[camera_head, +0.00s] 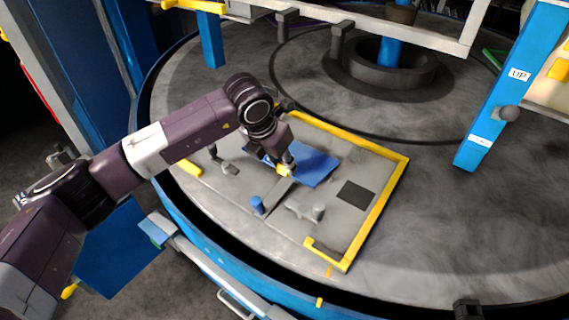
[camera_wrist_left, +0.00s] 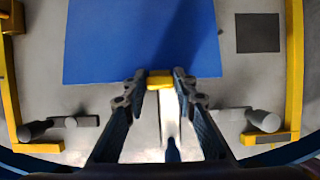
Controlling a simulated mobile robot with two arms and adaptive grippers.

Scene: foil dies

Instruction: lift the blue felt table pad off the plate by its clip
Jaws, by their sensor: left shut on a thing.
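The blue felt table pad (camera_head: 315,167) lies on the grey plate (camera_head: 335,217), partly hidden by my left gripper in the head view. It fills the upper middle of the left wrist view (camera_wrist_left: 140,38). A yellow clip (camera_wrist_left: 160,79) sits at the pad's near edge. My left gripper (camera_head: 284,170) is shut on this clip, with one fingertip on each side of it in the left wrist view (camera_wrist_left: 160,82). I cannot tell whether the pad is raised from the plate. My right gripper is not in view.
A yellow rail (camera_head: 383,207) borders the plate. The round grey table (camera_head: 470,230) is clear at right. A blue post (camera_head: 500,95) stands at upper right.

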